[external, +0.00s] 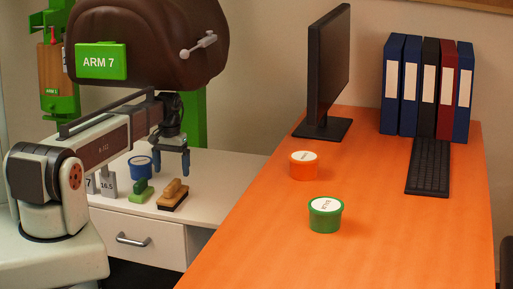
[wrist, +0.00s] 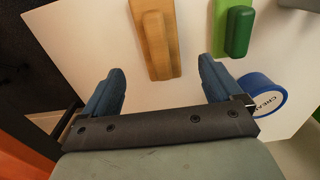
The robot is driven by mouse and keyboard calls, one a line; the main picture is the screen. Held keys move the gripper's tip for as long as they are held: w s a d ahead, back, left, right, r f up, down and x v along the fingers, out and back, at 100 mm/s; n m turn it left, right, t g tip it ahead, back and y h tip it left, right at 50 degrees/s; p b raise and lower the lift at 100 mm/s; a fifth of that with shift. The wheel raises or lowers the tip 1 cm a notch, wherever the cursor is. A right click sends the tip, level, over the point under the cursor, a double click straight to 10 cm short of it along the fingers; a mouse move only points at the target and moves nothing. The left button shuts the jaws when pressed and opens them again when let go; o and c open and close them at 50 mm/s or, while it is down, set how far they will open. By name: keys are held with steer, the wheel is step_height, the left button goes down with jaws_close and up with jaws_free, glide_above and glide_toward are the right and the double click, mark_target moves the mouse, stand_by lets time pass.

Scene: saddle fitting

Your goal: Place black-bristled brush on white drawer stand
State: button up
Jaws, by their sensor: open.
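The black-bristled brush (external: 173,195) has a tan wooden back with a knob and dark bristles below. It rests bristles down on the top of the white drawer stand (external: 215,172). My gripper (external: 171,168) is open and empty above the stand, its blue fingers pointing down, a little above and behind the brush in the external view. In the wrist view my gripper (wrist: 160,66) has its fingers spread to either side of the line of the brush's wooden back (wrist: 158,42), which lies ahead between them. The bristles are hidden there.
A green brush (external: 141,193) lies just left of the wooden one. A blue tub (external: 140,168) and grey weights (external: 107,184) stand close by. The orange desk (external: 270,235) on the right holds an orange tub (external: 303,166) and a green tub (external: 325,215). A brown saddle (external: 150,40) hangs above my arm.

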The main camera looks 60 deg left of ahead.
mark_target(177, 181)
steer(key=shift+r, duration=1.75)
